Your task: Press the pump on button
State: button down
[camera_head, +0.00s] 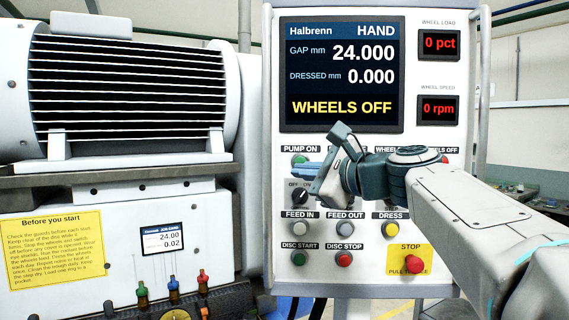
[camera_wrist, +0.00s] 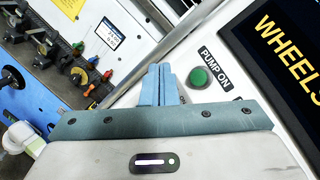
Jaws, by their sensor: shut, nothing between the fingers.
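The green PUMP ON button (camera_head: 299,159) sits under its label at the upper left of the control panel's button rows. It also shows in the wrist view (camera_wrist: 199,78), whole, with the PUMP ON label beside it. My gripper (camera_head: 297,170) is in front of the panel, its blue fingers at the button's lower edge in the head view. In the wrist view my gripper's fingers (camera_wrist: 158,67) are shut together with nothing between them. The button lies just right of the fingertips there. I cannot tell whether they touch the panel.
The control panel screen (camera_head: 341,73) reads WHEELS OFF. My arm and gripper hide several buttons of the upper rows. A black rotary switch (camera_head: 300,195) is just below my fingers. A red STOP button (camera_head: 417,262) is at lower right. The grinder (camera_head: 120,170) stands to the left.

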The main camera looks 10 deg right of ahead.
jog(key=w+d+p, duration=0.2)
jog(key=w, duration=0.6)
jog(key=shift+w+d, duration=0.15)
jog(key=shift+w, duration=0.05)
dwell(1.9)
jog(key=shift+w+d, duration=0.1)
jog(key=shift+w, duration=0.35)
jog(key=shift+w+d, duration=0.15)
jog(key=shift+w, duration=0.35)
dwell(0.7)
jog(key=shift+s, duration=0.1)
jog(key=shift+s+a+f, duration=0.1)
jog(key=shift+s+a, duration=0.15)
jog(key=shift+s, duration=0.5)
